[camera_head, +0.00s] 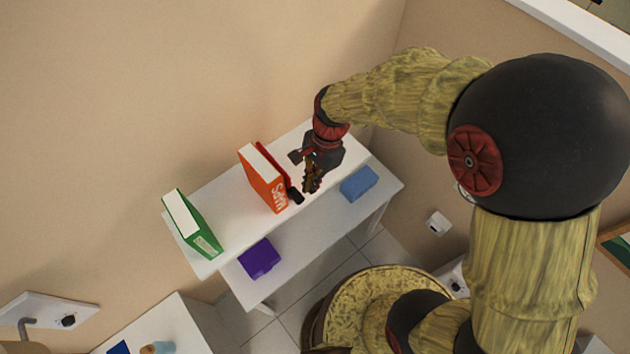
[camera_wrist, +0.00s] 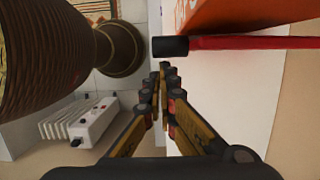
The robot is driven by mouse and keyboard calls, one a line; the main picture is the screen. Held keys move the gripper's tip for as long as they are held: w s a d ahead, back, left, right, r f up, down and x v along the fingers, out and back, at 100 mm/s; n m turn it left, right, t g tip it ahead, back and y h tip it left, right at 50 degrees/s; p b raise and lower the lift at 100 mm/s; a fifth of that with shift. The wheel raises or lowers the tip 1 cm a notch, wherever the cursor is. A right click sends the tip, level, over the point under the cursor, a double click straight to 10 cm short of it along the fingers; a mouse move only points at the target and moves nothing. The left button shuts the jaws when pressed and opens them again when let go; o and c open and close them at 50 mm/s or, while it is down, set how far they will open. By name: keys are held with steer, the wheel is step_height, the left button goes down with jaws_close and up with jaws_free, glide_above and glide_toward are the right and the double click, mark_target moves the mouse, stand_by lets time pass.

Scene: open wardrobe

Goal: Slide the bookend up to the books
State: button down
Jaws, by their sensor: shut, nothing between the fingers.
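An orange book (camera_head: 262,178) stands upright on a white upper shelf (camera_head: 228,212); its edge shows at the top of the wrist view (camera_wrist: 215,14). A thin red piece with a black end, which looks like the bookend (camera_head: 274,166), stands along the book's right side. In the wrist view the bookend (camera_wrist: 250,43) lies very close to the book; I cannot tell whether they touch. A green book (camera_head: 194,224) stands apart at the shelf's left end. My gripper (camera_head: 310,187) is shut and empty, just right of the bookend, with its fingertips (camera_wrist: 165,68) near the shelf's front edge.
A purple box (camera_head: 259,258) and a blue block (camera_head: 359,183) sit lower, in front of the upper shelf. The shelf is bare between the green and orange books. Walls stand behind and to the right. A white ribbed heater-like unit (camera_wrist: 80,119) shows in the wrist view.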

steer(key=w+d+r, duration=0.1)
steer(key=d+r, duration=0.1)
steer(key=r, duration=0.3)
steer(key=w+d+r+b, duration=0.1)
steer(key=w+d+r, duration=0.1)
steer(key=r, duration=0.3)
steer(key=shift+w+d+r, duration=0.2)
steer(key=shift+d+r, duration=0.1)
steer(key=shift+d, duration=0.25)
